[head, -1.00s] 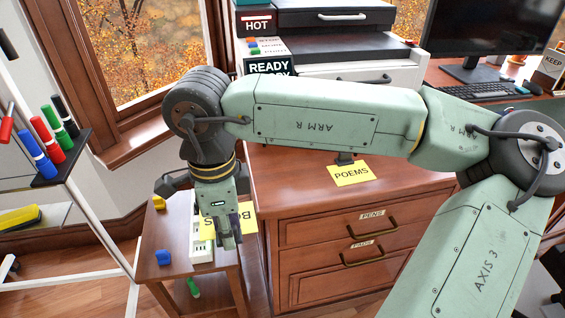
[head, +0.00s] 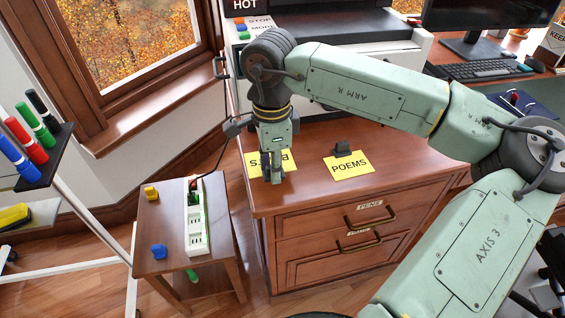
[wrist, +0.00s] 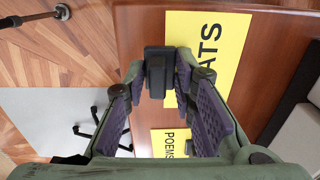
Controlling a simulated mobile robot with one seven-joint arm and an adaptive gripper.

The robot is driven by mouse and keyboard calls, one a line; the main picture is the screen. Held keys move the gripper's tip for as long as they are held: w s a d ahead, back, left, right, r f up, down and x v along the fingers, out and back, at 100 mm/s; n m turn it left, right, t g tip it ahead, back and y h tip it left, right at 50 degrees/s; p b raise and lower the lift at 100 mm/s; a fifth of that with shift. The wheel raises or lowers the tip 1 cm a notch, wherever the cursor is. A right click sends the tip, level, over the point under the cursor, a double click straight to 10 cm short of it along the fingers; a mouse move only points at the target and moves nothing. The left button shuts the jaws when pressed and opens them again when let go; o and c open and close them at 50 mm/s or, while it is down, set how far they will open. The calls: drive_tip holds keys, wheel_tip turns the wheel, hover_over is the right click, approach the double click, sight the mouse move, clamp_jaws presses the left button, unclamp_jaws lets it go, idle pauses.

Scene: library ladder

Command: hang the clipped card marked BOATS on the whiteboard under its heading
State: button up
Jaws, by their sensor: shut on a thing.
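My gripper (head: 273,178) hangs pointing down over the left front corner of the wooden cabinet. It is shut on the black clip (wrist: 156,72) of the yellow BOATS card. The BOATS card (head: 284,160) shows behind the fingers, its lettering upside down and partly hidden. In the wrist view the BOATS card (wrist: 222,60) extends right of the clip, with only "ATS" readable. I cannot tell whether the card touches the cabinet top. The whiteboard's headings are not readable in any view; a white stand frame (head: 98,212) with markers is at the left edge.
A yellow POEMS card (head: 348,167) with a black clip lies on the cabinet top (head: 400,158), right of my gripper. A small side table (head: 165,225) holds a white power strip (head: 197,225) and yellow and blue pieces. A printer stands behind.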

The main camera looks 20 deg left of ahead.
sight(283, 168)
drive_tip(key=w, duration=0.1)
drive_tip(key=w+d, duration=0.1)
drive_tip(key=shift+w+f, duration=0.2)
drive_tip(key=shift+w, duration=0.15)
wheel_tip(283, 168, down, 3)
drive_tip(key=shift+r+p, duration=0.1)
drive_tip(key=shift+p, duration=0.75)
drive_tip(key=shift+f, duration=0.35)
drive_tip(key=shift+f+b, duration=0.2)
drive_tip(key=shift+b, duration=0.1)
drive_tip(key=o, duration=1)
drive_tip(key=shift+c, duration=0.2)
drive_tip(key=shift+r, duration=0.15)
drive_tip(key=shift+r+p, duration=0.2)
drive_tip(key=shift+p, duration=0.2)
wheel_tip(283, 168, up, 12)
drive_tip(key=b, duration=0.2)
